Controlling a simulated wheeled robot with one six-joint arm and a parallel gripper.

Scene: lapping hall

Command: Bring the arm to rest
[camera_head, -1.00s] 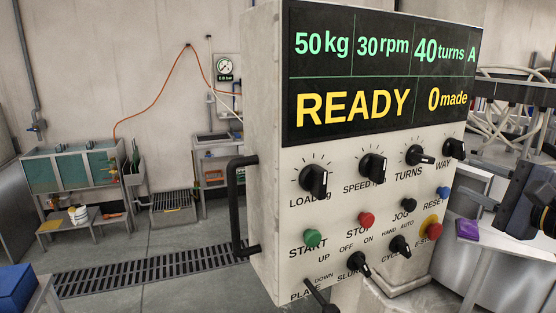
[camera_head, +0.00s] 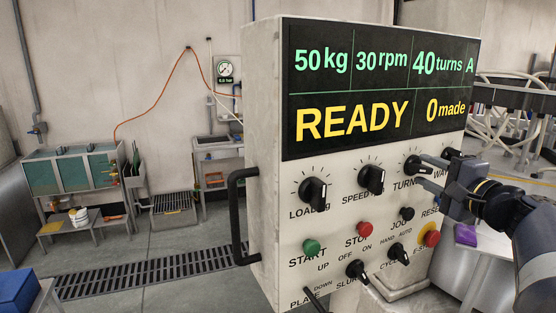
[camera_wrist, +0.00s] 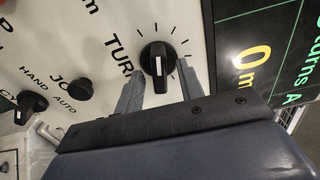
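My gripper (camera_head: 424,171) has come in from the right in the head view and is in front of the control panel (camera_head: 268,200). Its two fingers are open, one on each side of the black TURNS knob (camera_head: 412,165). In the wrist view the same knob (camera_wrist: 157,62) stands between the fingers, with a gap on both sides. I cannot tell how deep the fingertips reach beside it. My arm and gripper hide part of the RESET area and the WAY label.
The display (camera_head: 380,92) reads 50 kg, 30 rpm, 40 turns A, READY, 0 made. Near the gripper are the WAY knob (camera_head: 452,153), JOG button (camera_head: 407,214) and red emergency stop (camera_head: 431,239). A black handle (camera_head: 236,215) juts from the panel's left side.

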